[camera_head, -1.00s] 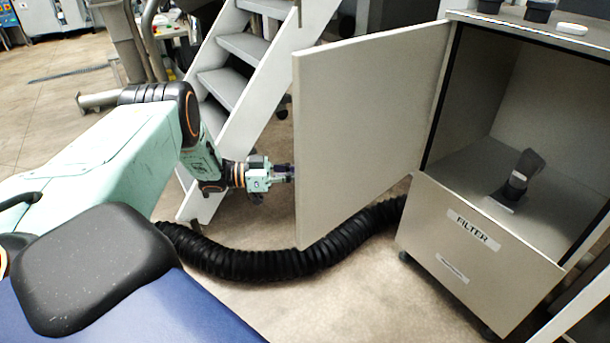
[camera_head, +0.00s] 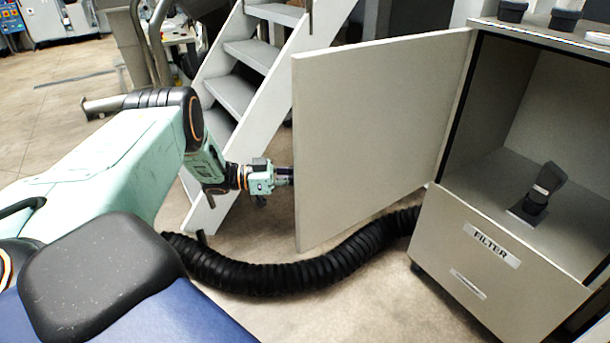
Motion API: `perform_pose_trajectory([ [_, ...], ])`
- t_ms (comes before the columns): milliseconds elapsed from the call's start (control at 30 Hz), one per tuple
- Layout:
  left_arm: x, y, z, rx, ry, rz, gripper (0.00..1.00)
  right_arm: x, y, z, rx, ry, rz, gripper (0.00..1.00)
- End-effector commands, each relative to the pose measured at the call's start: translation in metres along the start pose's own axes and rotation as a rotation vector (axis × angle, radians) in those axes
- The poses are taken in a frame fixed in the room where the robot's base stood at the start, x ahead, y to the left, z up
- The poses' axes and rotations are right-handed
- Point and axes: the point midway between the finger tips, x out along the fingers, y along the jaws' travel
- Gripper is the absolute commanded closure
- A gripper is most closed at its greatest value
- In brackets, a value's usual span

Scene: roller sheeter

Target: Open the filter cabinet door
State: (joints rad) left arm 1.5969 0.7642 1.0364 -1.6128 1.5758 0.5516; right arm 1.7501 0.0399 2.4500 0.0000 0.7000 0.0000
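The filter cabinet (camera_head: 500,270) stands at the right, with a FILTER label (camera_head: 491,246) on its lower front panel. Its flat grey door (camera_head: 375,140) stands swung wide open to the left, so the inside of the cabinet shows. My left gripper (camera_head: 284,176) is at the door's free left edge, reaching in from the left. Its fingertips are small and partly hidden behind the door edge, so I cannot tell whether they grip it. My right gripper is not in view.
A black fitting (camera_head: 537,195) stands on the cabinet floor. A black corrugated hose (camera_head: 300,277) runs along the floor below the door to the cabinet. A grey stepped ladder (camera_head: 240,95) stands close behind the door and my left arm. Black caps (camera_head: 564,20) sit on the cabinet top.

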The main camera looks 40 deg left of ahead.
Motion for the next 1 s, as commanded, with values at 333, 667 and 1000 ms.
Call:
perform_pose_trajectory([
  [333,-0.0047,0.0016,0.0038,-0.009,-0.005,-0.002,1.00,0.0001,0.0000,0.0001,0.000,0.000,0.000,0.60],
  [667,-0.0031,-0.0007,0.0017,-0.004,-0.002,-0.001,0.65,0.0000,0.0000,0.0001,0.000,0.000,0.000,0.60],
  [1000,-0.0051,-0.0021,0.0006,-0.001,-0.001,-0.001,0.65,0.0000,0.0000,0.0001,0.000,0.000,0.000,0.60],
])
